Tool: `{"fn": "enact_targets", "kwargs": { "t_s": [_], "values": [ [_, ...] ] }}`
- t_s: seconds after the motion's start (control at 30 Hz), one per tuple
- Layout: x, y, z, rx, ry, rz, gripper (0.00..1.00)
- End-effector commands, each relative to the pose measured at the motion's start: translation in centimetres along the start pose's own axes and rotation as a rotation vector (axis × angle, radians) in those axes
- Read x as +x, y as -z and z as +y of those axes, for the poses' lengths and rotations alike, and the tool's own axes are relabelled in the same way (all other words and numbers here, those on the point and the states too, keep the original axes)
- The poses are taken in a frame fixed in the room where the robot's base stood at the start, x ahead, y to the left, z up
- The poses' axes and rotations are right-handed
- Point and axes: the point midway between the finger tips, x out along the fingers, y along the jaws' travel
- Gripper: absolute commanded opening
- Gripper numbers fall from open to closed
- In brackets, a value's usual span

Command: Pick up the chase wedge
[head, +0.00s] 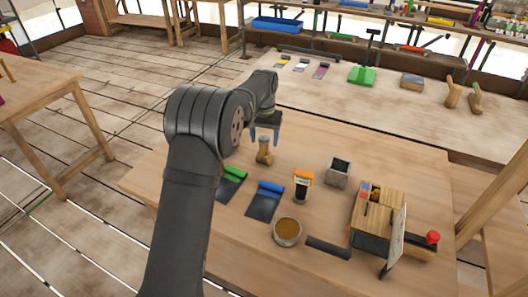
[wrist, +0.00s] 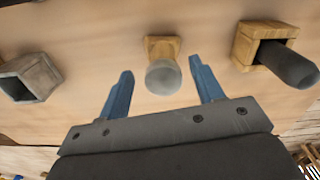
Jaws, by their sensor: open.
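My gripper (head: 265,134) is open, with two blue fingers pointing down over the table. A small upright wooden piece (head: 264,151) stands just below it; it may be the chase wedge, but its shape does not settle this. In the wrist view the same piece (wrist: 163,76), with a square wooden base and a rounded grey top, is between and slightly beyond the open fingertips (wrist: 161,72). I see no contact between the fingers and the piece.
A grey open box (head: 338,172) stands to the right. Green (head: 232,174) and blue (head: 266,199) rolled pieces, an orange-topped jar (head: 302,186), a round tin (head: 287,231) and a wooden box (head: 372,222) are nearer. A wooden block with a dark cylinder (wrist: 262,48) is right in the wrist view.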

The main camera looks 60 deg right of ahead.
Motion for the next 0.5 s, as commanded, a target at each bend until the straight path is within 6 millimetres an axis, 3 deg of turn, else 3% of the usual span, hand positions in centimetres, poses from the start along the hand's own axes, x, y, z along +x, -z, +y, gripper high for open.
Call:
{"fn": "enact_targets", "kwargs": {
  "t_s": [0.3,0.5],
  "values": [
    [4.4,0.1,-0.3,0.001,0.0,-0.002,0.61],
    [4.8,0.1,-0.3,0.001,0.0,0.0,0.61]
  ]
}}
